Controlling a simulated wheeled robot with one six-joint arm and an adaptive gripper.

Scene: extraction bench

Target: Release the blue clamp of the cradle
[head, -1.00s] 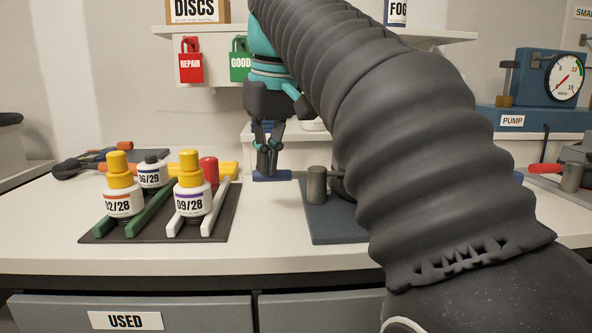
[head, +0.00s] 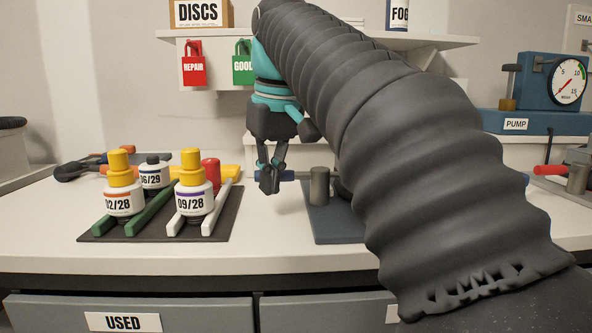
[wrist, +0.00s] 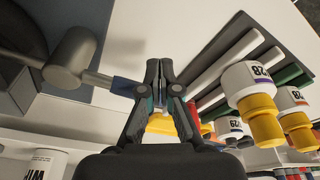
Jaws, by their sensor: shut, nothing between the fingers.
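The blue clamp handle (head: 288,175) is on a thin rod running left from a grey metal post (head: 319,187). The post stands on the dark blue-grey base (head: 340,229) of the cradle, partly hidden by my arm. My gripper (head: 269,190) points down with its fingers together and empty, in front of the left part of the handle. In the wrist view, the blue handle (wrist: 126,87) reaches up to the side of my closed fingers (wrist: 160,66). I cannot tell whether they touch.
A dark mat (head: 103,235) with green and white rails holds several yellow-capped bottles, left of my gripper. Orange-handled tools (head: 88,160) lie behind it. A second post with a red handle (head: 551,170) stands at the right, near the pump gauge (head: 568,81). Bench front is clear.

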